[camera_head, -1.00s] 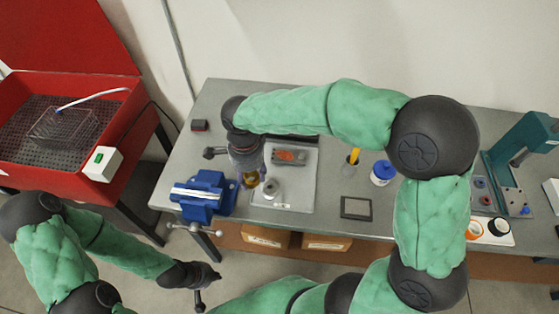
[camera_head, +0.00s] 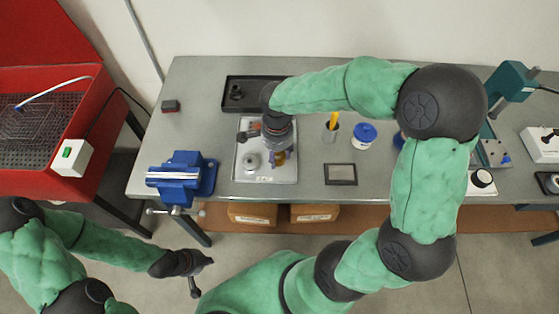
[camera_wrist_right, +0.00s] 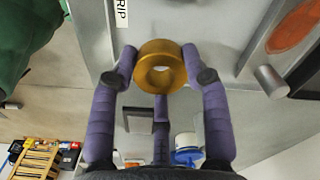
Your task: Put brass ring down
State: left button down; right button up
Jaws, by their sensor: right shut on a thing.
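My right gripper (camera_head: 280,152) is over the right part of the light grey tray (camera_head: 243,178) on the bench. Its purple fingers are shut on the brass ring (camera_wrist_right: 160,47), which shows between the fingertips in the right wrist view with its hole facing the camera. The ring also shows in the head view (camera_head: 278,158), below the gripper. I cannot tell whether it touches the tray. My left gripper (camera_head: 202,275) hangs in front of the bench, away from the ring; its fingers are too unclear to read.
A silver metal part (camera_head: 251,161) stands on the tray left of the ring. A blue vise (camera_head: 182,178) is to the left. A black tray (camera_head: 237,104) lies behind. A dark framed plate (camera_head: 341,174), a cup with a yellow handle (camera_head: 331,130) and a blue-lidded jar (camera_head: 363,137) are to the right.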

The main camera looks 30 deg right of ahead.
aim_at(279, 160)
jog(key=shift+d+f+b, duration=0.2)
jog(key=shift+f+b, duration=0.15)
jog(key=shift+f, duration=0.6)
jog(key=shift+d+f+b, duration=0.15)
jog(key=shift+f+b, duration=0.2)
jog(key=shift+f, duration=0.6)
jog(key=shift+f, duration=0.15)
jog(key=o, duration=1.4)
jog(key=shift+r, duration=0.25)
notch_tip(279, 160, up, 12)
jog(key=p, duration=0.3)
jog(key=shift+f+p, duration=0.1)
jog(key=shift+p, duration=0.2)
